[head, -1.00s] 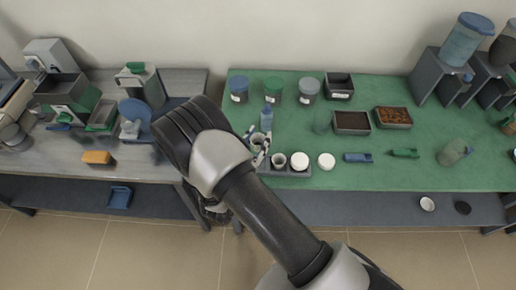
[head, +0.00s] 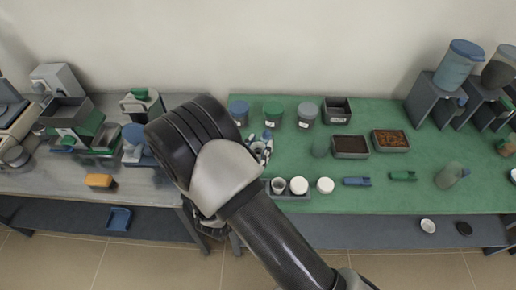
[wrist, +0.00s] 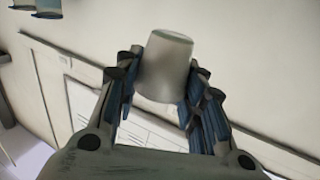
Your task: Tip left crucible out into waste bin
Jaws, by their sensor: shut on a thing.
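My gripper (head: 259,150) is shut on a small pale grey crucible (head: 257,148), above the back left of the dark crucible holder (head: 290,196). In the wrist view the crucible (wrist: 165,68) sits between the two fingers (wrist: 160,95); its contents do not show. Another grey crucible (head: 278,186) stands at the left of the holder, with a white round piece (head: 299,186) beside it. I cannot tell for sure which container is the waste bin; an open dark bin (head: 337,112) with a label stands at the back of the green bench.
Lidded jars in blue (head: 238,112), green (head: 273,114) and grey-blue (head: 307,114) stand behind the gripper. Two dark trays (head: 350,147) (head: 390,141) lie to the right. A white round piece (head: 325,185) sits right of the holder.

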